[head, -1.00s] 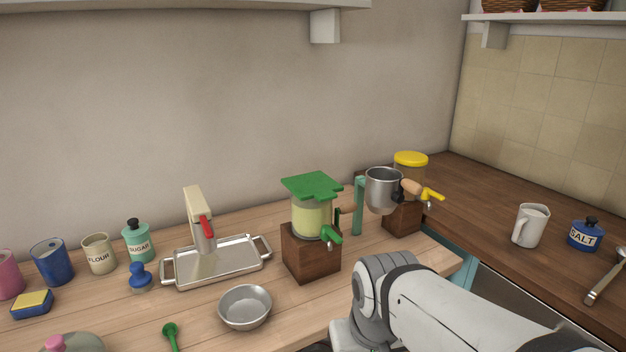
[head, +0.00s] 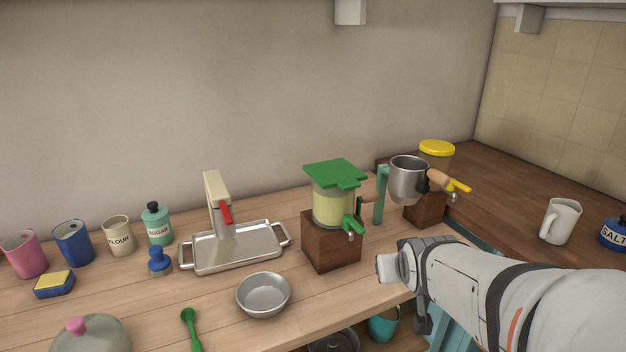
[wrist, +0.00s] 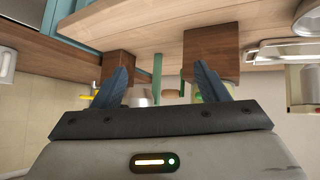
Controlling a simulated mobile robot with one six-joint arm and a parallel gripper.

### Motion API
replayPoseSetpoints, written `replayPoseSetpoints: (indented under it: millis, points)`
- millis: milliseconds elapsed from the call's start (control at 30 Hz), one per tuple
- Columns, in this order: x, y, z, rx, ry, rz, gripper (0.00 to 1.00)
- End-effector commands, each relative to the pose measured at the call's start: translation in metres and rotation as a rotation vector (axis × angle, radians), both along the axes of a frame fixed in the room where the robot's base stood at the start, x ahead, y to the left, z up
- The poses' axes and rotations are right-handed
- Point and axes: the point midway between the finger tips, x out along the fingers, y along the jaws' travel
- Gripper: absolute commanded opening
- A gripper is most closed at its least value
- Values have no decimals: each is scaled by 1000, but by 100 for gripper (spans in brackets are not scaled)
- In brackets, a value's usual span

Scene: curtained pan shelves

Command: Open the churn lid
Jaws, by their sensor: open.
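No label marks the churn. One candidate is a pale-filled jar (head: 331,205) with a flat green lid (head: 335,172) and green tap, on a wooden block (head: 331,246). The lid lies flat on top, apparently closed. A similar yellow-lidded jar (head: 436,163) with a yellow tap stands behind at the right, partly hidden by a metal cup. My gripper (wrist: 162,82) is open and empty in the wrist view, which looks upside down. The green-lidded jar's block (wrist: 212,50) shows beyond its right finger; that jar is mostly hidden there. My fingers cannot be made out in the head view.
The metal cup (head: 408,180) on a green stand (head: 381,195) is close right of the green-lidded jar. A silver tray (head: 240,247) with a red-handled press, and a metal bowl (head: 264,295), are to its left. The counter's front edge and a gap lie at the right.

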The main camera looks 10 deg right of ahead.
Motion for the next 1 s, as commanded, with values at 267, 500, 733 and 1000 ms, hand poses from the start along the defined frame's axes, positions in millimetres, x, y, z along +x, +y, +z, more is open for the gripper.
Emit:
replayPoseSetpoints:
  millis: [267, 500, 733, 1000]
  points:
    - [69, 2, 49, 38, -457, 190, 67]
    - [79, 25, 78, 148, -690, 381, 67]
    - [82, 37, 87, 203, -752, 456, 67]
    - [120, 50, 87, 205, -752, 458, 67]
